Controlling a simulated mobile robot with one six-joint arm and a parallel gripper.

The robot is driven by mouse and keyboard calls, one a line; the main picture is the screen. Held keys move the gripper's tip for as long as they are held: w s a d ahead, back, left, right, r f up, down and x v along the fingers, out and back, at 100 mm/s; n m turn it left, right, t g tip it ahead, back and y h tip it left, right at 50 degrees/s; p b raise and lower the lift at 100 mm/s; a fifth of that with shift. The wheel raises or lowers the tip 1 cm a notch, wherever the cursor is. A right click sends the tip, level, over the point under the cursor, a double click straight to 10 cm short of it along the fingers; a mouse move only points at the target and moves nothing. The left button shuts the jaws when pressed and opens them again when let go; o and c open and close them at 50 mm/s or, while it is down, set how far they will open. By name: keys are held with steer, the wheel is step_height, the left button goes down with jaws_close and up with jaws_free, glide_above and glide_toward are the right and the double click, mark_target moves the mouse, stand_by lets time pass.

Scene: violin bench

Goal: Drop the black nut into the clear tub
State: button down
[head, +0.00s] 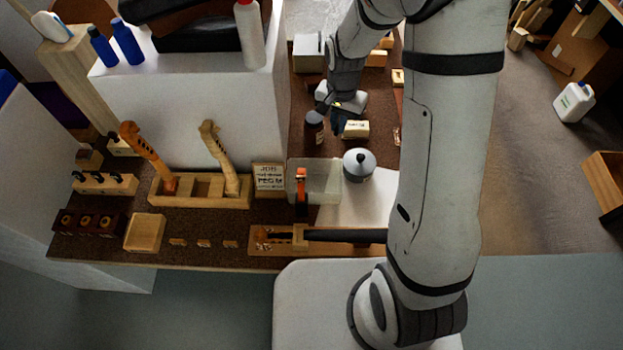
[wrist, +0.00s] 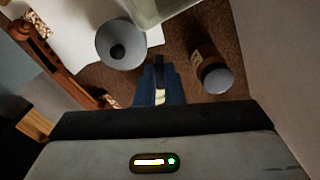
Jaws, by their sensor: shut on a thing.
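My gripper (head: 338,125) is above the back part of the bench; its blue fingers also show in the wrist view (wrist: 159,80). They are shut on a small dark piece, the black nut (wrist: 158,62), at their tips. The nut cannot be made out in the head view. The clear tub (head: 325,177) stands on the bench nearer the front than my gripper, behind an orange-topped tool. Part of the tub shows at the top of the wrist view (wrist: 160,12). The nut is apart from the tub.
A grey round-lidded pot (head: 359,165) stands right of the tub, on a white sheet (head: 365,207). A dark jar (head: 314,128) and a cream block (head: 356,129) are close to my gripper. A wooden rack with violin necks (head: 200,203) stands left.

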steer(key=s+a+r+m+p, duration=0.2)
steer(key=s+a+r+m, duration=0.15)
steer(key=s, duration=0.35)
step_height(320, 180, down, 6)
steer(key=b, duration=0.4)
steer(key=shift+a+f+m+b, duration=0.25)
steer(key=shift+a+m+b, duration=0.1)
steer(key=shift+a, duration=0.1)
steer(key=c, duration=1.5)
jaws_free()
steer(key=shift+w, duration=0.1)
steer(key=shift+r, duration=3.9)
